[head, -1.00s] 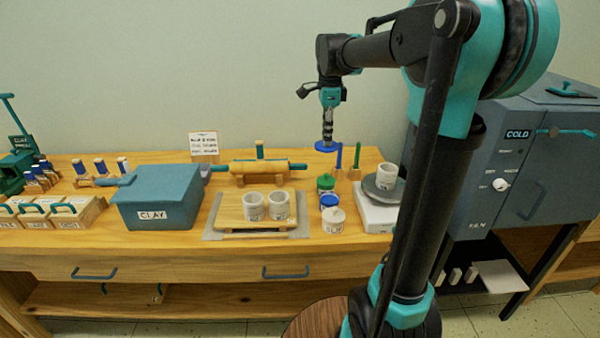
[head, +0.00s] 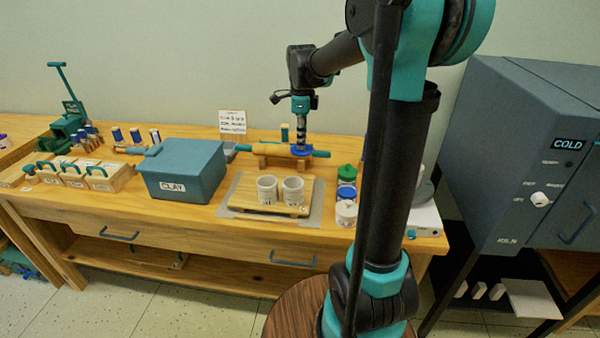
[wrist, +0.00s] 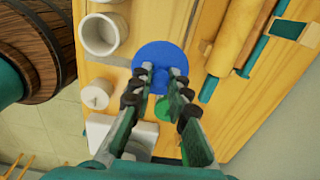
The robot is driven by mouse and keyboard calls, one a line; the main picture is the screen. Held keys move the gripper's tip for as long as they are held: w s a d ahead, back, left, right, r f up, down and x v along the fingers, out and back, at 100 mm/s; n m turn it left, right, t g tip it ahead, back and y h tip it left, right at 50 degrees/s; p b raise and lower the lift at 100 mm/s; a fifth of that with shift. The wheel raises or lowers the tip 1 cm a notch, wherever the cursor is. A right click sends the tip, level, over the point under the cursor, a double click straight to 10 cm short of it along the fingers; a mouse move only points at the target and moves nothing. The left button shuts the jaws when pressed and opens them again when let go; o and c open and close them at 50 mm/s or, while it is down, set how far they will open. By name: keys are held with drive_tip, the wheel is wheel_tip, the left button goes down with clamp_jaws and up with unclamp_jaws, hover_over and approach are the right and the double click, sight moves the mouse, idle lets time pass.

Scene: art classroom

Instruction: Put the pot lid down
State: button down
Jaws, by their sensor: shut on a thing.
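The pot lid is a flat blue disc (head: 314,153), also filling the upper middle of the wrist view (wrist: 150,52). My gripper (head: 302,141) points down, and its fingers (wrist: 163,76) are shut on the lid's top. In the head view the lid overlaps the right end of the rolling pin; the wrist view shows it above the bench beside the pin. I cannot tell its exact height. Two white pots (head: 267,189) (head: 292,190) stand upright without lids on a wooden board (head: 245,196), left of and nearer than the lid.
A green-topped jar (head: 347,172), a blue-topped jar (head: 346,192) and a white jar (head: 346,213) stand right of the board. The rolling pin (head: 275,149) lies behind it. A clay box (head: 183,170) is to the left. My arm hides part of the scale (head: 424,219).

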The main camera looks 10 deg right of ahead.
wheel_tip(320, 180, down, 12)
drive_tip(key=shift+f, duration=0.1)
idle(0.4)
drive_tip(key=c, duration=1.5)
unclamp_jaws()
drive_tip(key=shift+f, duration=0.1)
drive_tip(key=shift+o, duration=0.2)
wheel_tip(320, 180, up, 12)
drive_tip(key=shift+r, duration=0.15)
